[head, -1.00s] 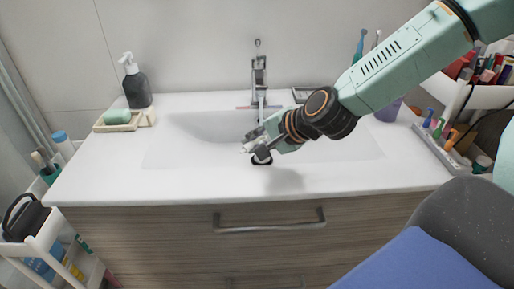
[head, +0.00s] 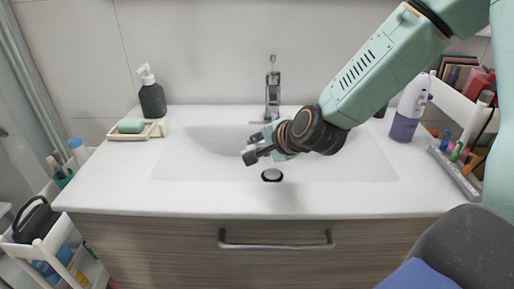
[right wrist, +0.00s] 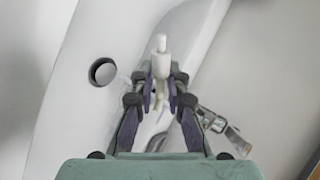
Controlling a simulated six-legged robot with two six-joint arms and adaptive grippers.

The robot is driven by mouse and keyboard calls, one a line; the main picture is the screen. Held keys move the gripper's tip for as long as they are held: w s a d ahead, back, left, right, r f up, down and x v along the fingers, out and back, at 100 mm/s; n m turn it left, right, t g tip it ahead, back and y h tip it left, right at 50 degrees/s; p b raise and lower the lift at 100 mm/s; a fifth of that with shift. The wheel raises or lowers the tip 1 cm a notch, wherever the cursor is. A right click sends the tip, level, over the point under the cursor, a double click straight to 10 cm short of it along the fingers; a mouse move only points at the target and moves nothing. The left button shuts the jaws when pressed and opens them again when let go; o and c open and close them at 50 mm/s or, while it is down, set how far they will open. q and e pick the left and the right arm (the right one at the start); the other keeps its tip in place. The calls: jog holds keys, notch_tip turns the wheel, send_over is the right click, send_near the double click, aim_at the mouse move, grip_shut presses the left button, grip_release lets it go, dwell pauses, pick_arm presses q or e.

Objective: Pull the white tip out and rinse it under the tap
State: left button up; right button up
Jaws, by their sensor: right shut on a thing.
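My right gripper (head: 253,152) is over the sink basin, in front of the tap (head: 272,95) and a little left of it. In the right wrist view, the gripper (right wrist: 161,88) is shut on a small white tip (right wrist: 161,62), a thick stub with a narrower end poking out past the fingers. A thin pale part shows between the fingers. The tap (right wrist: 222,130) lies to the right of the gripper there. I cannot see water running from it. In the head view the tip is too small to make out. My left gripper is not in view.
The white sink (head: 200,165) has a drain plug (head: 272,175) below the gripper. A soap dispenser (head: 152,98) and a soap dish (head: 140,130) stand at left. A white and purple bottle (head: 408,112) and an organizer (head: 455,170) stand at right.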

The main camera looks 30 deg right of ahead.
jog(key=shift+w+d, duration=0.4)
jog(key=shift+d, duration=0.2)
jog(key=w+d+f+b, duration=0.1)
jog(key=w+d+b, duration=0.4)
jog(key=w+d, duration=0.2)
jog(key=shift+x, duration=0.75)
jog(key=shift+r, duration=0.15)
jog(key=shift+d, duration=0.1)
jog(key=shift+s+d+p, duration=0.35)
jog(key=shift+s+p, duration=0.05)
jog(key=shift+p, duration=0.25)
